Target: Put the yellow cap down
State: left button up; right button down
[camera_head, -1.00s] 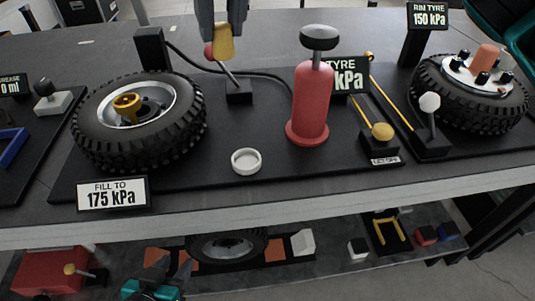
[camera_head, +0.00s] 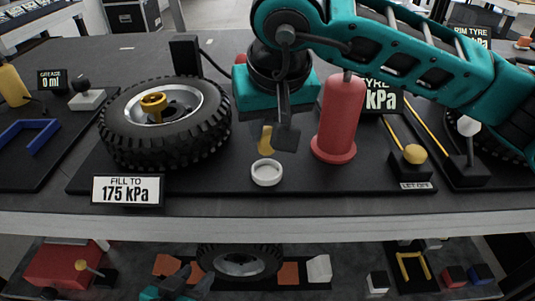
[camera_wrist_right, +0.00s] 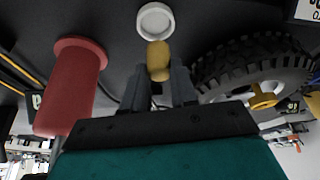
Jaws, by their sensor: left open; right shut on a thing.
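The yellow cap (camera_head: 265,139) is held upright between the fingers of my right gripper (camera_head: 281,130), above and just behind the white round dish (camera_head: 267,181). In the right wrist view the cap (camera_wrist_right: 159,62) sticks out past the fingertips of the gripper (camera_wrist_right: 165,84), and the dish (camera_wrist_right: 154,33) lies just beyond it. The dish looks empty. A finger partly hides the cap in the head view. My left gripper (camera_head: 186,281) is open and empty, low at the bottom of the head view.
A red pump cylinder (camera_head: 341,110) stands close right of the gripper. A tyre (camera_head: 165,120) with a gold hub piece lies left. The "175 kPa" sign (camera_head: 127,190) is at the front edge. Bare black board (camera_head: 220,178) surrounds the dish. A lower shelf holds more parts.

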aim_at(268, 153)
notch_tip(268, 153, down, 5)
jog(key=shift+r+b, duration=0.1)
jog(key=shift+b, duration=0.4)
jog(key=shift+f+b, duration=0.45)
jog(key=shift+b, duration=0.05)
jog(key=c, duration=0.9)
grip_release()
jog(key=shift+r, duration=0.1)
